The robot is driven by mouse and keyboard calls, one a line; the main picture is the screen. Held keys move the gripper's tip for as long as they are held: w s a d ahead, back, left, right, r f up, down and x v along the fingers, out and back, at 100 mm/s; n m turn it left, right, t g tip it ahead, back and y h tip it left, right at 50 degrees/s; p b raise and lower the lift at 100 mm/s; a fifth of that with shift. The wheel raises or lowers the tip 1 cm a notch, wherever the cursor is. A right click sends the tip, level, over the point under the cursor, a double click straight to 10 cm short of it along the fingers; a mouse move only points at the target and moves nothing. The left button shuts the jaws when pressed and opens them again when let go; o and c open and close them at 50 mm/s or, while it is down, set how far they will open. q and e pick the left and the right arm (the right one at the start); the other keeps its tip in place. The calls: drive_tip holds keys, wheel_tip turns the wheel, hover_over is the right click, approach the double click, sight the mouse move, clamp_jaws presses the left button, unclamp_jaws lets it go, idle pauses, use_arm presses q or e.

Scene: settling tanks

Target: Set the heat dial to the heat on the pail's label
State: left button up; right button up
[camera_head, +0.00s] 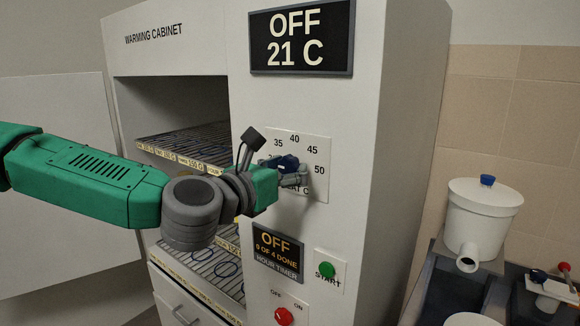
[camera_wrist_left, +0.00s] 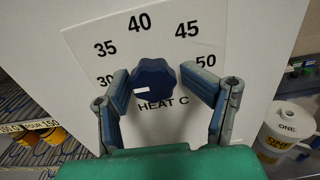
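The blue heat dial (camera_wrist_left: 153,84) sits on a white scale plate marked 30 to 50, with "HEAT C" below it. Its white mark points to the lower left, below the 30. In the head view the dial (camera_head: 285,163) is partly covered by my gripper. My left gripper (camera_wrist_left: 157,84) is open, with one finger on each side of the dial; I cannot tell whether either touches it. It also shows in the head view (camera_head: 290,174). My right gripper is not in view.
The warming cabinet's display (camera_head: 301,37) reads OFF, 21 C. Below the dial are an hour timer (camera_head: 277,254) reading OFF, a green start button (camera_head: 327,270) and a red off/on switch (camera_head: 284,316). Wire shelves (camera_head: 190,141) are at the left. A dark basin (camera_head: 440,285) is at the right.

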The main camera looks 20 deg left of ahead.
use_arm(q)
drive_tip(key=shift+w+f, duration=0.1)
drive_tip(key=c, duration=0.7)
drive_tip(key=shift+a+f, duration=0.15)
drive_tip(key=shift+a, duration=0.4)
drive_tip(key=shift+c, duration=0.6)
drive_tip(key=shift+d, duration=0.25)
drive_tip(key=shift+a+f+m+b, duration=0.1)
drive_tip(key=shift+m+b, duration=0.35)
drive_tip(key=shift+m, duration=0.25)
drive_tip(key=shift+m+b, duration=0.55)
drive_tip(key=shift+m, duration=0.55)
drive_tip(key=shift+s+f+m+b, duration=0.15)
drive_tip(key=shift+m+b, duration=0.7)
drive_tip(key=shift+m, duration=1.75)
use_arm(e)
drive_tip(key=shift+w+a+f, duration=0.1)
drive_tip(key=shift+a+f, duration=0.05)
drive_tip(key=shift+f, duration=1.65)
